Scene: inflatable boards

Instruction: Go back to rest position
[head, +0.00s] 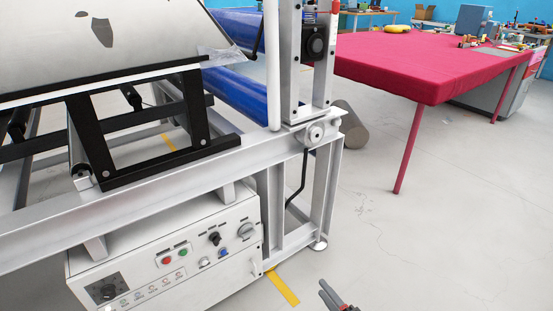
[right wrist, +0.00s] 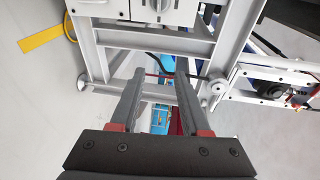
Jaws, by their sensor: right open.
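My right gripper (head: 327,293) shows at the bottom edge of the head view, right of centre, over the grey floor. In the right wrist view my right gripper (right wrist: 160,72) has its two grey fingers spread apart. Nothing is between them, and the machine's frame shows behind them. My left gripper is not in the head view.
A metal machine frame (head: 200,190) with a control box (head: 180,250) fills the left. Blue rollers (head: 245,92) sit behind it. A pink-covered table (head: 430,65) stands at the back right. The floor (head: 440,240) at the lower right is clear.

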